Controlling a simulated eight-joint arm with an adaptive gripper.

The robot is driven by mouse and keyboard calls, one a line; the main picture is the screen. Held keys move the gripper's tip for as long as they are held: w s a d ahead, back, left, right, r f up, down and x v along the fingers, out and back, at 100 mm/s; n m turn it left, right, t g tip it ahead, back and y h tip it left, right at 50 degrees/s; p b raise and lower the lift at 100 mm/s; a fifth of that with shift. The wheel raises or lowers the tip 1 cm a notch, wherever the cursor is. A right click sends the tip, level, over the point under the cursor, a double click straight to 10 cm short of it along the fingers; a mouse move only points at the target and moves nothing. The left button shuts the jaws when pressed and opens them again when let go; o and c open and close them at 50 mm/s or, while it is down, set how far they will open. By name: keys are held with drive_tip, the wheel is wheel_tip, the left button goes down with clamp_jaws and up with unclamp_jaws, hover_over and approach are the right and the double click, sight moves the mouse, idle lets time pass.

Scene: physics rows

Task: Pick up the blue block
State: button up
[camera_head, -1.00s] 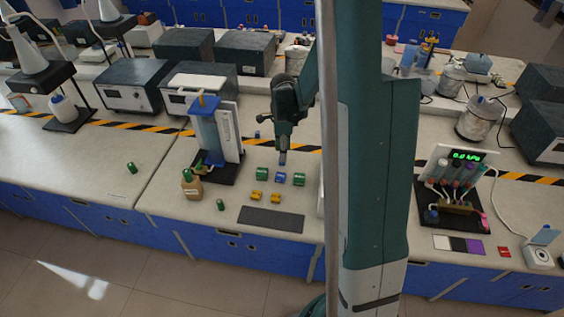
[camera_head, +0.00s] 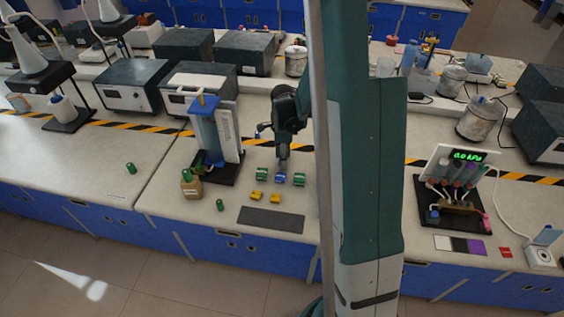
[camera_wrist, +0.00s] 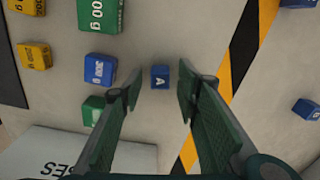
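A small blue block (camera_wrist: 160,77) marked "A" lies on the bench in the wrist view, centred in the gap between my fingers with room on both sides. My gripper (camera_wrist: 160,86) is open and empty, pointing down; how high its tips are above the block is hard to tell. In the head view my gripper (camera_head: 283,162) hangs just behind the blue weight block (camera_head: 280,179), and the block marked "A" is not clearly visible there. The blue weight block also shows in the wrist view (camera_wrist: 99,69), left of my fingers. Another blue block (camera_wrist: 306,108) lies at the right.
Green blocks (camera_head: 261,174) (camera_head: 299,180) flank the blue weight block. Yellow blocks (camera_head: 256,196) and a dark mat (camera_head: 271,219) lie in front. A column apparatus (camera_head: 215,135) stands to the left. Another blue piece (camera_wrist: 298,3) lies near the striped tape (camera_wrist: 245,50).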

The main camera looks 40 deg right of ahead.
drive_tip(key=c, duration=0.8)
drive_tip(key=shift+r+p, duration=0.75)
drive_tip(key=shift+r, duration=4.25)
